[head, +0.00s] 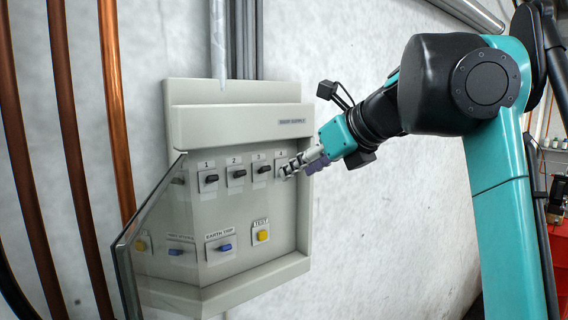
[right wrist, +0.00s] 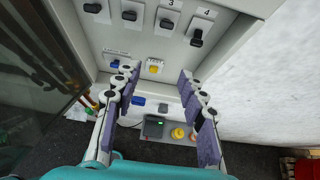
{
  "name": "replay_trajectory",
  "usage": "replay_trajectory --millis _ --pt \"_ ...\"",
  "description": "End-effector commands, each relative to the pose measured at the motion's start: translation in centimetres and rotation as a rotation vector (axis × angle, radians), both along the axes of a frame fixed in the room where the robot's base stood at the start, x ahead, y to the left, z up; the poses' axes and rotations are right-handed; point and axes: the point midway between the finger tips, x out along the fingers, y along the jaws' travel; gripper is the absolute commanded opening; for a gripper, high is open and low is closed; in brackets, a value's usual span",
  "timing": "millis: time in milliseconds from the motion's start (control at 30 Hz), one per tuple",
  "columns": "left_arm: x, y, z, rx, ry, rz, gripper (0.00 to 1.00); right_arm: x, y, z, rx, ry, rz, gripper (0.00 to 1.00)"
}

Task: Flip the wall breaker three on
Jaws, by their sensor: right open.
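The wall breaker panel (head: 190,115) is a pale grey box with a row of dark toggle switches numbered 1 to 4. Breaker three (head: 262,169) is the third from the left; it also shows near the top of the right wrist view (right wrist: 166,24). I cannot tell its on or off position. My right gripper (head: 290,169) is in front of the panel, near breaker four (right wrist: 197,38) and just right of breaker three. In the right wrist view its two purple-padded fingers (right wrist: 157,82) are apart with nothing between them. My left gripper is out of view.
The panel's clear door (head: 128,262) stands open at the left. Below the breakers are a blue earth trip switch (head: 225,247) and a yellow test button (head: 263,236). Copper pipes (head: 62,110) run along the left wall. Bare wall lies right of the panel.

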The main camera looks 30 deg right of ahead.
Motion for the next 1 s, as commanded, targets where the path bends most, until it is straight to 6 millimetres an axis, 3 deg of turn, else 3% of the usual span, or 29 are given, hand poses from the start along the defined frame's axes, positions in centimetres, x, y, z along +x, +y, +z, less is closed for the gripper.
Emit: replay_trajectory --millis 100,233,833,933,1000 --pt "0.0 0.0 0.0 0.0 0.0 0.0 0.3 -1.7 -0.2 0.0 0.0 0.0 -0.004 0.41" --pt "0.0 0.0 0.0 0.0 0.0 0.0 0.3 -2.6 -0.2 0.0 0.001 -0.001 -0.001 0.41" --pt "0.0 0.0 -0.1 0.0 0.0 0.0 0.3 -2.7 -0.2 -0.1 -0.002 0.0 0.002 0.41" --pt "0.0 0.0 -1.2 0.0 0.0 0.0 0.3 -2.5 0.1 -1.9 -0.041 0.009 0.036 0.41" --pt "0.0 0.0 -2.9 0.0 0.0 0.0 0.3 -2.0 0.5 -4.9 -0.106 0.021 0.093 0.41"
